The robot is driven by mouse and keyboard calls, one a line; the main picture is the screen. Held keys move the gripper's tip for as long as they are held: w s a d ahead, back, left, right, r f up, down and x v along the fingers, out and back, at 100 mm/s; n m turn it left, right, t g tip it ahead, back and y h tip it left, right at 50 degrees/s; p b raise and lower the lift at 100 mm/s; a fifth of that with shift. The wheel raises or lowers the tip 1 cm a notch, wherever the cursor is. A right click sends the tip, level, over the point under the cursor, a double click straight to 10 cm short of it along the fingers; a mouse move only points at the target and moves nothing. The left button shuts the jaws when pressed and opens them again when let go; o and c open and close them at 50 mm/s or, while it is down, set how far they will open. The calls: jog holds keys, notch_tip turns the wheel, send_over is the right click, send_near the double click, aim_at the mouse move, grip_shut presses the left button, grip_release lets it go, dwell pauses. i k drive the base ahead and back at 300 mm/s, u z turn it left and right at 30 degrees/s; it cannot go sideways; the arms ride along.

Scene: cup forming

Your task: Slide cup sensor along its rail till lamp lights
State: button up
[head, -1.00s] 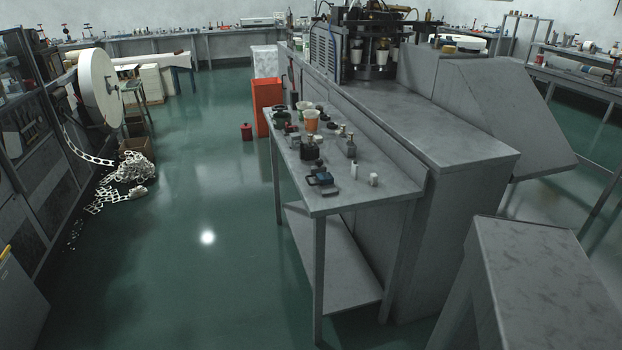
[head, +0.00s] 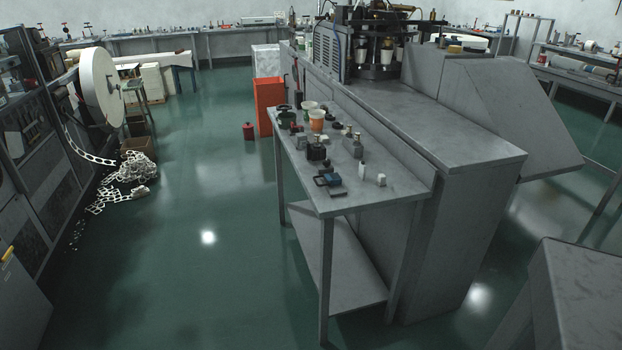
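The cup forming machine (head: 375,45) stands at the far end of a long grey bench, with pale cups showing in its dark frame. The cup sensor, its rail and its lamp cannot be made out at this distance. My gripper is not in view.
A narrow grey side table (head: 340,205) holds cups, small bottles and dark parts. A grey block (head: 575,295) stands near at lower right. An orange bin (head: 269,105) and a red can (head: 248,131) stand on the floor. Scrap strip (head: 135,168) lies at left; the green floor between is clear.

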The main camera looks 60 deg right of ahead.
aim_at(332, 179)
jog(key=u, duration=0.05)
jog(key=i, duration=1)
jog(key=z, duration=0.05)
